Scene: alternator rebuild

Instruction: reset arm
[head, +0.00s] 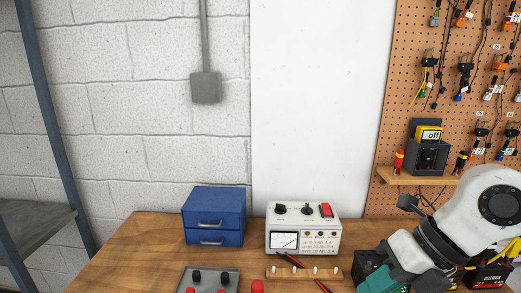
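My white and black arm (460,225) reaches in from the right edge, over the right part of the wooden bench. Its lower end bends down to the left, with a teal part (385,280) at the bottom edge. My gripper's fingers do not show, so I cannot see whether they hold anything.
On the bench (135,245) stand a blue two-drawer cabinet (214,216) and a white tester (303,230). In front are a grey box with knobs (208,280) and a wooden rack (300,272). Black boxes sit near my arm. A pegboard (400,110) hangs behind.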

